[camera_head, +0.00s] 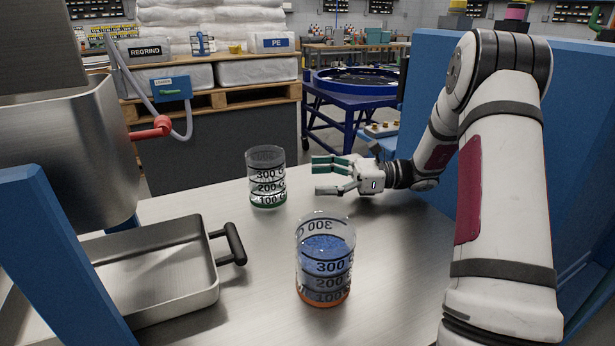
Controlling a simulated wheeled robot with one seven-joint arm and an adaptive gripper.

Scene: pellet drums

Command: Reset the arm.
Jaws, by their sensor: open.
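My gripper (330,175) is open and empty. It is held above the metal table (390,262), with its fingers pointing left. My white arm comes down on the right side of the view and reaches in to it. A clear beaker with a little green material (267,180) stands upright to the left of the fingertips, apart from them. A second clear beaker (325,262) stands upright nearer to me, below the gripper in the picture. It holds blue pellets over an orange layer.
A steel tray (205,268) with a black handle lies at the left, below a metal hopper (80,150) with a red lever (150,130). Blue panels flank both sides. A pallet with white sacks (215,92) stands behind. The table's right front is clear.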

